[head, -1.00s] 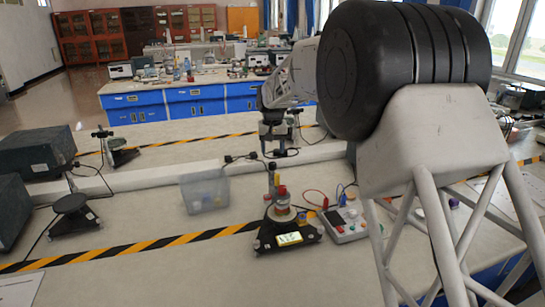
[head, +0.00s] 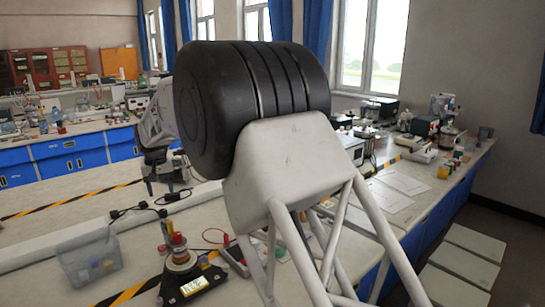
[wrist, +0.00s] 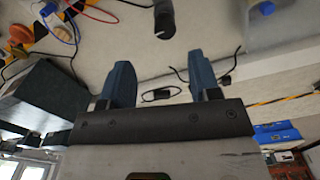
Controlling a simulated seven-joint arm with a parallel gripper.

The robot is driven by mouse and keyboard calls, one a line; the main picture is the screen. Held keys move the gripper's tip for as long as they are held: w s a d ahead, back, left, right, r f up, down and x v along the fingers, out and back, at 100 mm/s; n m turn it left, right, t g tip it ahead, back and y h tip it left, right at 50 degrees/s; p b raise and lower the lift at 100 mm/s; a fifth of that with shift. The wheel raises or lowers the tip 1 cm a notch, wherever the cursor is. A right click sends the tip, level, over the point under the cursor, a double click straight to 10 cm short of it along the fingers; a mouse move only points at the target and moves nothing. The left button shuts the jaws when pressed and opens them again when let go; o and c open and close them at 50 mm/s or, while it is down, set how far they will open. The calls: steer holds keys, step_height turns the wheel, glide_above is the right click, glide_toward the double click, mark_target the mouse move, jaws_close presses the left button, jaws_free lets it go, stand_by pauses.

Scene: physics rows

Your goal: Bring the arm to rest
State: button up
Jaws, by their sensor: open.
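My gripper (head: 161,186) hangs over the bench left of my large black wheel-shaped joint in the head view. In the wrist view my gripper (wrist: 163,80) shows two blue fingers spread wide apart with nothing between them. A black adapter with cable (head: 174,197) lies on the bench close below the fingers in the head view. The wheel-shaped joint and my pale frame hide part of the bench.
A clear bin (head: 90,262) with small coloured items stands front left. Beside it is a black-based instrument (head: 192,284) with a lit display. A grey control box (head: 236,258) is partly hidden. Equipment lines the window bench (head: 428,210). Bare bench shows around the adapter.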

steer(key=s+d+r+m, duration=0.1)
steer(key=s+d+r, duration=0.35)
steer(key=d, duration=0.85)
steer(key=s+d+r+m+t, duration=0.1)
steer(key=s+d+r, duration=0.3)
steer(key=d, duration=0.9)
steer(key=s+d+r+m, duration=0.1)
steer(key=s+d+r, duration=0.3)
steer(key=d, duration=0.9)
steer(key=s+d+f+m, duration=0.1)
steer(key=s+d+f, duration=0.2)
steer(key=s+d, duration=0.4)
steer(key=s+d+f+m+t, duration=0.1)
steer(key=s+d+f, duration=0.2)
steer(key=s+d, duration=0.5)
steer(key=s+d+f+m, duration=0.1)
steer(key=s+d+f, duration=0.3)
steer(key=s, duration=1.3)
steer(key=d, duration=0.4)
steer(key=shift+s+d+m+t, duration=0.15)
steer(key=shift+s+m+t, duration=0.15)
steer(key=shift+s+m, duration=0.1)
